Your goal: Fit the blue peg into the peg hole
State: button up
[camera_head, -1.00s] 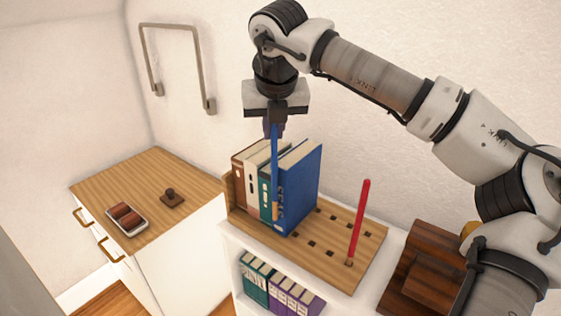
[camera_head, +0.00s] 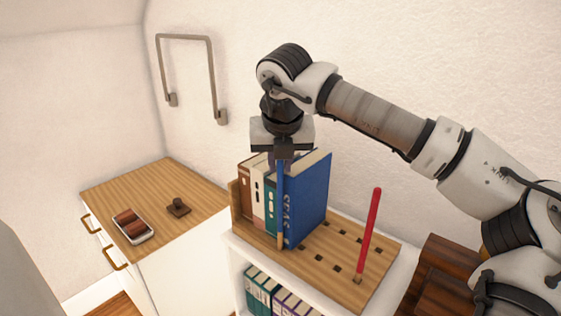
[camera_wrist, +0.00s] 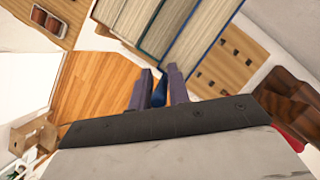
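The blue peg (camera_head: 281,205) hangs upright from my gripper (camera_head: 283,163), in front of the row of books. Its lower end is close to the board's front-left part; I cannot tell whether it touches the board or sits in a hole. In the wrist view, the peg (camera_wrist: 159,92) lies between the two purple fingers (camera_wrist: 158,88), which are closed on it. The wooden peg board (camera_head: 368,285) has several dark square holes (camera_head: 336,268) to the right of the books. Which hole is meant is not clear.
Several upright books (camera_head: 310,200) stand on the board right beside my gripper and the peg. A red peg (camera_head: 369,235) stands in the board near its front right. A dark wooden object (camera_head: 430,270) is to the right. A wooden-topped cabinet (camera_head: 160,205) is at left.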

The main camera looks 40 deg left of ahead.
jog(key=shift+o, duration=1.2)
jog(key=shift+r, duration=0.1)
